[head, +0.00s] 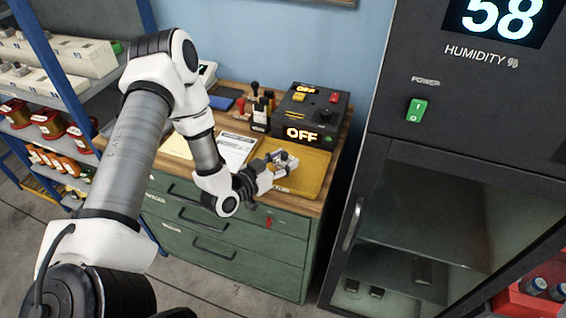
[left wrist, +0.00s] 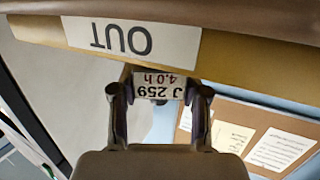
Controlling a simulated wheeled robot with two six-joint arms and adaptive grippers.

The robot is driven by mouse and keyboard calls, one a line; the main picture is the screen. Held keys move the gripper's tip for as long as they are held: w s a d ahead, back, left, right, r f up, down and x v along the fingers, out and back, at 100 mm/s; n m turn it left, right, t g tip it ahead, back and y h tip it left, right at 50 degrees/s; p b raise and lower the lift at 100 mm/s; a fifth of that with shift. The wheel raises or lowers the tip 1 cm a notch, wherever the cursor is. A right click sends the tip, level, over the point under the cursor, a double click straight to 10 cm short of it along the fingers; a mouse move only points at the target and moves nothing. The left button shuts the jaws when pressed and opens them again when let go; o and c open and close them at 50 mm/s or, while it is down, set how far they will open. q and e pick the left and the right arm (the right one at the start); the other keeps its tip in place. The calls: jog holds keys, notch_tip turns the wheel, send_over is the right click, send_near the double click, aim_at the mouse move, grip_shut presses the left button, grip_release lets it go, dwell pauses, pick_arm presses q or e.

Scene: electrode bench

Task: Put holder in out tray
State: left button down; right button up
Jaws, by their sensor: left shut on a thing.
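My left gripper (head: 272,167) is shut on the holder (head: 286,161) at the yellow out tray (head: 313,172). In the head view the holder is small and partly hidden by the fingers. In the left wrist view, which is upside down, the holder (left wrist: 166,86) shows a white label reading "J 259 4.0 h" between the fingertips (left wrist: 160,92). The tray's wall (left wrist: 240,62) with its "OUT" label (left wrist: 130,38) is close by there. I cannot tell whether the holder touches the tray floor. My right gripper is not in view.
A black box (head: 310,112) with "OFF" displays stands behind the tray on the wooden-topped green cabinet (head: 225,235). White papers (head: 236,149) lie left of the tray. A tall dark humidity cabinet (head: 440,190) stands at right. Shelves with jars are at left.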

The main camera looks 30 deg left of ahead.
pick_arm(q)
jog(key=shift+a+f, duration=0.1)
jog(key=shift+f, duration=0.45)
jog(key=c, duration=0.6)
grip_release()
jog(key=shift+f, duration=0.1)
